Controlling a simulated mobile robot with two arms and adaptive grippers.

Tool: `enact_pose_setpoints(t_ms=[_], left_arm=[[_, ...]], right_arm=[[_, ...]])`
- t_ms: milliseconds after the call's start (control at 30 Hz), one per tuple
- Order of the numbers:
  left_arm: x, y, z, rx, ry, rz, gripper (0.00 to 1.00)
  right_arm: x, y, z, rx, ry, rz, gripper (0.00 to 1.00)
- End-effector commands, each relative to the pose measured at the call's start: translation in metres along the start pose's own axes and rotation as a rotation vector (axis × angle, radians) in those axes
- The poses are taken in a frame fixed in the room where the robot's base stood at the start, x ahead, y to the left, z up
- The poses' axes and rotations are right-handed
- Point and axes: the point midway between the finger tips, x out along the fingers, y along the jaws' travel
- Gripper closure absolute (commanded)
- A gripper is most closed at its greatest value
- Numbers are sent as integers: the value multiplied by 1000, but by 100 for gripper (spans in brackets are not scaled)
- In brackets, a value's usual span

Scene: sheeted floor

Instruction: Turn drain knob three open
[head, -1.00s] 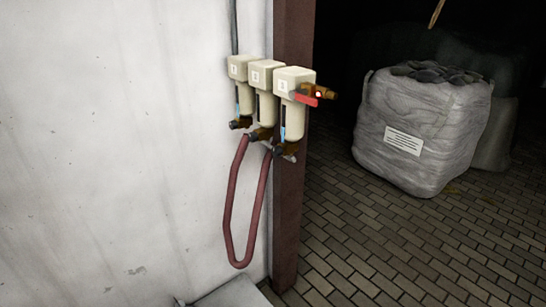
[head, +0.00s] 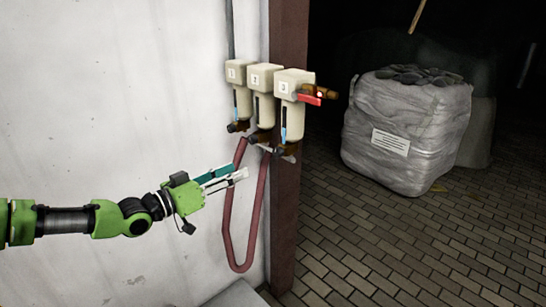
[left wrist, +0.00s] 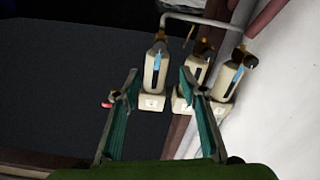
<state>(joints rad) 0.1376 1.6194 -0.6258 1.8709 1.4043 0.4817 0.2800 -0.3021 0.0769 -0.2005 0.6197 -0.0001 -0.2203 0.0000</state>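Three cream filter units hang in a row on the wall's corner. My right gripper is out of view.
A red-handled valve (head: 311,99) sticks out right of the third unit. A dark red hose (head: 228,225) loops below the units, behind my left fingertips. A brown post (head: 288,220) stands behind. A large white bag (head: 405,130) stands on the brick floor at right.

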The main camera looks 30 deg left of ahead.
Motion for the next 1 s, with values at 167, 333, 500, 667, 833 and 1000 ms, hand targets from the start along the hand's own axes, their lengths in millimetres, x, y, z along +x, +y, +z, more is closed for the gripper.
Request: enact_pose_setpoints(t_ms=[167, 333, 500, 667, 833, 1000], left_arm=[[11, 0, -1, -4, 4, 2, 62], [32, 1, -3, -3, 7, 1, 62], [53, 1, -3, -2, 5, 1, 62], [71, 0, -2, -1, 4, -1, 62], [92, 0, -3, -1, 3, -1, 62], [113, 1, -3, 2, 2, 2, 62]], right_arm=[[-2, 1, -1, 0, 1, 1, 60], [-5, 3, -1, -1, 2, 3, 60], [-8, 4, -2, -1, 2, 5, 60], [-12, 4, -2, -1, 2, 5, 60], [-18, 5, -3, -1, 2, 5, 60], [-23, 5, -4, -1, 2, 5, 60]])
